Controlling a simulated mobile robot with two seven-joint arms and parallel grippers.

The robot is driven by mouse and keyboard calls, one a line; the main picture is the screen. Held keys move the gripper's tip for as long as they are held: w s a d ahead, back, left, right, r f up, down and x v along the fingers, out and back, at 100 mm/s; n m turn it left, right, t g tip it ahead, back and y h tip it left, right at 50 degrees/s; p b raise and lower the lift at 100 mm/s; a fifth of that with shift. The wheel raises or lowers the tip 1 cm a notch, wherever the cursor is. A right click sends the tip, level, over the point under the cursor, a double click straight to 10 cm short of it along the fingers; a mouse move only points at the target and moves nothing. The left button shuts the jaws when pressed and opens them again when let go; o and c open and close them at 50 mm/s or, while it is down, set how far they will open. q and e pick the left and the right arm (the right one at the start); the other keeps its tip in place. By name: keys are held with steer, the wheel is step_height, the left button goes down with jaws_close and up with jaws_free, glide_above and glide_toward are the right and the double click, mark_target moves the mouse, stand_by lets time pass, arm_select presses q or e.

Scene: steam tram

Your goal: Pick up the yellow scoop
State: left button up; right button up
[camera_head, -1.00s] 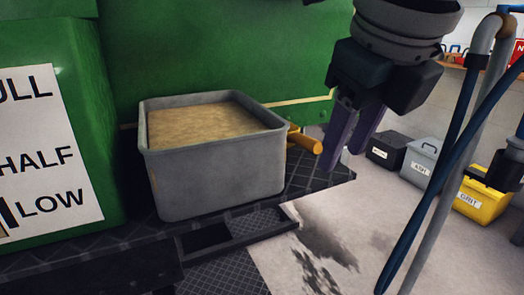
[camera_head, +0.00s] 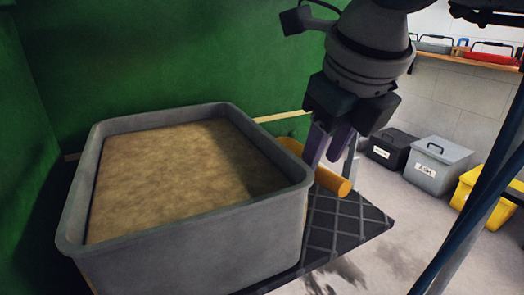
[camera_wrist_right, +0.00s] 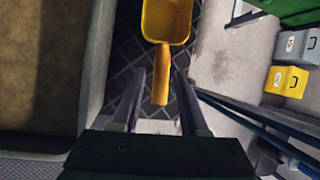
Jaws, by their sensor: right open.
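The yellow scoop (camera_head: 331,181) lies on the dark tread plate (camera_head: 338,222), just right of the grey sand bin. In the head view the bin's rim and my gripper hide part of it. In the right wrist view the scoop's pan (camera_wrist_right: 166,20) is at the top and its handle (camera_wrist_right: 161,75) points toward my gripper. My right gripper (camera_head: 323,158) is open above the scoop. In the wrist view its two fingers (camera_wrist_right: 158,80) stand on either side of the handle, with gaps; whether they are down at its height I cannot tell. My left gripper is not in view.
The grey bin (camera_head: 84,195) full of sand stands close to the left of my right gripper. A green wall (camera_head: 150,60) rises behind it. Black (camera_head: 391,149), grey (camera_head: 437,160) and yellow (camera_head: 468,190) boxes stand on the floor at right. Blue and grey pipes cross at right.

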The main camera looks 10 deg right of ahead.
steer(key=x, duration=0.5)
steer(key=shift+w+b, duration=0.2)
steer(key=shift+b, duration=0.1)
steer(key=shift+r, duration=0.1)
jaws_close()
